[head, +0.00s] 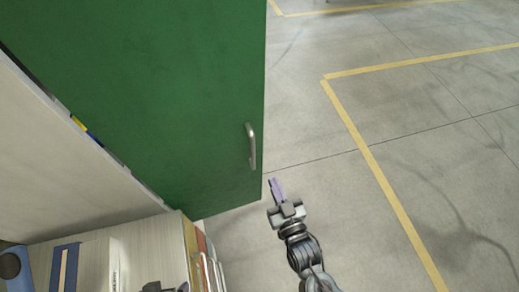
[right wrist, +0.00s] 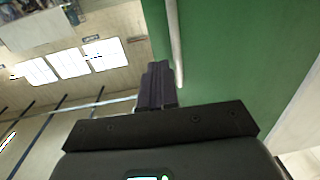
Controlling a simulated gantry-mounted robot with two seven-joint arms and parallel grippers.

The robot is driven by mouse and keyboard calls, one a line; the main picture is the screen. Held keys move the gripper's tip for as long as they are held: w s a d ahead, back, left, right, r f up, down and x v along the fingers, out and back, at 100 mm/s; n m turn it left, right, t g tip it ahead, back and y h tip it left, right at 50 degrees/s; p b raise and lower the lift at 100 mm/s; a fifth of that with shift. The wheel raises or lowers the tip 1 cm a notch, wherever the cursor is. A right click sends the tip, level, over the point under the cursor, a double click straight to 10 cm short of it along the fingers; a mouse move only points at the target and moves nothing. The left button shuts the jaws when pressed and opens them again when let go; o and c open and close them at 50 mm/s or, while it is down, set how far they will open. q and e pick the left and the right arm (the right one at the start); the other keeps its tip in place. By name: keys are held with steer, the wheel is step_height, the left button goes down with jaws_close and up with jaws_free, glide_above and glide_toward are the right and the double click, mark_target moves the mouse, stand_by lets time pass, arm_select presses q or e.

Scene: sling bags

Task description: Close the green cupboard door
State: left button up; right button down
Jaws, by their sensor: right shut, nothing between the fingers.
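The green cupboard door (head: 150,80) stands open, swung out from the pale cupboard at the left of the head view. Its metal handle (head: 252,146) is upright near the door's free edge. The door (right wrist: 235,50) and handle (right wrist: 175,45) also show in the right wrist view. My right gripper (head: 276,188) is shut and empty, just beyond the door's free edge and below the handle in the head view. In the right wrist view its fingers (right wrist: 157,85) appear close to the handle; I cannot tell if they touch the door. My left gripper is not clearly seen.
Binders and books (head: 200,255) stand on the cupboard shelf at lower left, next to a blue-edged binder (head: 65,268). The grey floor (head: 310,130) with yellow lines (head: 385,185) is clear to the right of the door.

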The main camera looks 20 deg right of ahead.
mark_target(257, 142)
steer(key=w+p, duration=0.1)
steer(key=w, duration=1.1)
steer(key=shift+d+r, duration=0.1)
steer(key=shift+w, duration=0.5)
